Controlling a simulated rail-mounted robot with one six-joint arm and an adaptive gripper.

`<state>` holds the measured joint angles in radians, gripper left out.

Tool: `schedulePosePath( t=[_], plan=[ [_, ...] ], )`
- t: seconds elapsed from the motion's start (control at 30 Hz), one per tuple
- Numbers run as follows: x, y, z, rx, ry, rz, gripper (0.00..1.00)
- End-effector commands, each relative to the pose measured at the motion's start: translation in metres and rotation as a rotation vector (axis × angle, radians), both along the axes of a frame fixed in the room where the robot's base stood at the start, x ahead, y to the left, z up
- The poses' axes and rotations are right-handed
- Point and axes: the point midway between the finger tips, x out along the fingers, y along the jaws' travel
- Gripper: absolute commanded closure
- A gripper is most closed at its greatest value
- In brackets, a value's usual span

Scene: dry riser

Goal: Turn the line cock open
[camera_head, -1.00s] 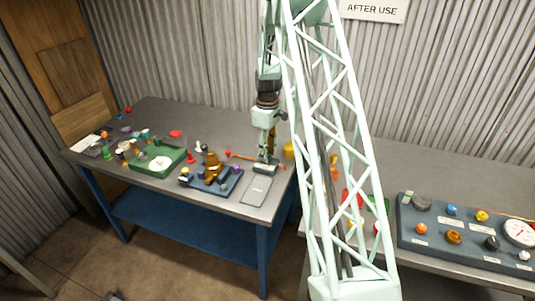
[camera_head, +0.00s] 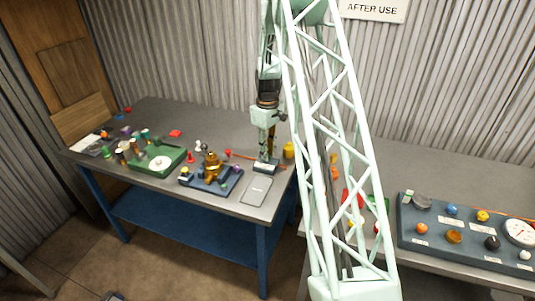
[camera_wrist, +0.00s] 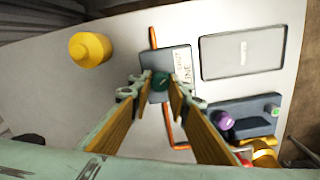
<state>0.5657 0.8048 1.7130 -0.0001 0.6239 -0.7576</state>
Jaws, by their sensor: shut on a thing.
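The line cock is a small dark teal knob (camera_wrist: 161,84) on a grey block (camera_wrist: 180,62) with a white label reading LINE, seen in the wrist view. An orange line runs out from both ends of the block. My gripper (camera_wrist: 160,79) is shut on the knob, one fingertip on each side. In the head view, my gripper (camera_head: 267,153) points down over the block (camera_head: 265,166) near the right end of the left bench. The knob is too small and covered to make out there. The fingers hide part of it in the wrist view.
A flat grey panel (camera_head: 256,191) lies just in front of the block. A blue base with a brass fitting (camera_head: 212,167) and a purple knob (camera_wrist: 223,120) is close by. A yellow piece (camera_head: 288,150) stands behind right. A green tray (camera_head: 146,165) sits farther left.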

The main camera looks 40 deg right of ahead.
Motion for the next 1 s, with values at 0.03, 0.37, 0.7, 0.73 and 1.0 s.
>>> schedulePosePath(
  t=[0.03, 0.37, 0.7, 0.73, 1.0],
  plan=[
    [0.0002, -0.0002, 0.0000, 0.000, -0.001, -0.027, 0.94],
    [0.0003, -0.0003, 0.0000, 0.000, -0.001, -0.275, 0.94],
    [0.0003, -0.0003, 0.0001, 0.000, 0.000, -0.544, 0.94],
    [0.0003, -0.0004, 0.0001, 0.000, 0.000, -0.568, 0.94],
    [0.0002, -0.0004, 0.0000, 0.000, 0.000, -0.782, 0.94]
  ],
)
